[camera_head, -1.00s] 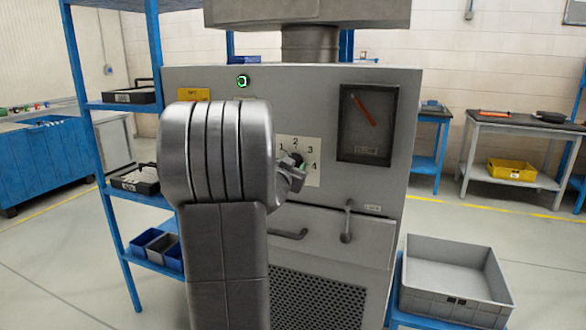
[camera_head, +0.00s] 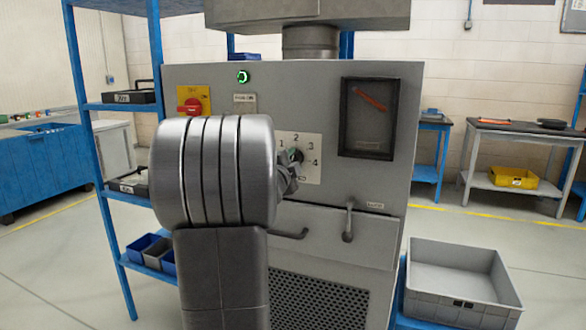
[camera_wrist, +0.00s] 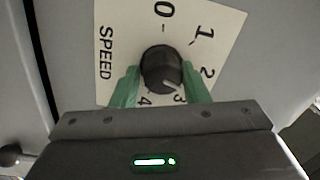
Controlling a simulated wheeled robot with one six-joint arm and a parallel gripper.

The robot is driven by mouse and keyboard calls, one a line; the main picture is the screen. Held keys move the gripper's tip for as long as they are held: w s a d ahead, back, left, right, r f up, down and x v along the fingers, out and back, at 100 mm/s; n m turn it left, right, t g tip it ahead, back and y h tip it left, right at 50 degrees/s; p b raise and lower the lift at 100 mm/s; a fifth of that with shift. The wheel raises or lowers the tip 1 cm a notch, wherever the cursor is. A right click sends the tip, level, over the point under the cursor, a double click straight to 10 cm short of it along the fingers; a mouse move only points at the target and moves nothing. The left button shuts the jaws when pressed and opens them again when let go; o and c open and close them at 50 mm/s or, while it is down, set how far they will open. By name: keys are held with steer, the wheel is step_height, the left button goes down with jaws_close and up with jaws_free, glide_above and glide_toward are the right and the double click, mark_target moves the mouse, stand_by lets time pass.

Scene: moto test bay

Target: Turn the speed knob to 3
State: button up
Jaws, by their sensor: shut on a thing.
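The black speed knob (camera_wrist: 161,66) sits on a white dial plate (camera_wrist: 120,30) marked SPEED, with numbers 0 to 4 around it. Its pale pointer line aims at or very near the 3. My gripper (camera_wrist: 161,78) has its green fingers closed on the knob's two sides. In the head view, the dial plate (camera_head: 311,148) shows on the front of the grey machine, with the knob (camera_head: 298,156) partly hidden. My wrist covers most of the gripper (camera_head: 291,170) there.
The machine (camera_head: 310,90) also carries a red switch (camera_head: 194,106) on a yellow plate, a lit green button (camera_head: 243,76), a gauge (camera_head: 372,118) with an orange needle, and a lever handle (camera_head: 348,222). A grey crate (camera_head: 455,292) stands to the right.

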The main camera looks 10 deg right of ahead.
steer(key=m, duration=0.2)
steer(key=m+b, duration=0.1)
steer(key=m, duration=0.1)
steer(key=m+b, duration=0.1)
steer(key=m, duration=0.1)
steer(key=shift+a+r+h, duration=0.1)
steer(key=shift+r+h, duration=0.2)
steer(key=shift+m, duration=0.5)
steer(key=o, duration=0.9)
steer(key=shift+f, duration=0.15)
steer(key=v, duration=1.3)
steer(key=shift+s+a, duration=0.2)
steer(key=shift+s, duration=0.1)
steer(key=shift+w+d, duration=0.1)
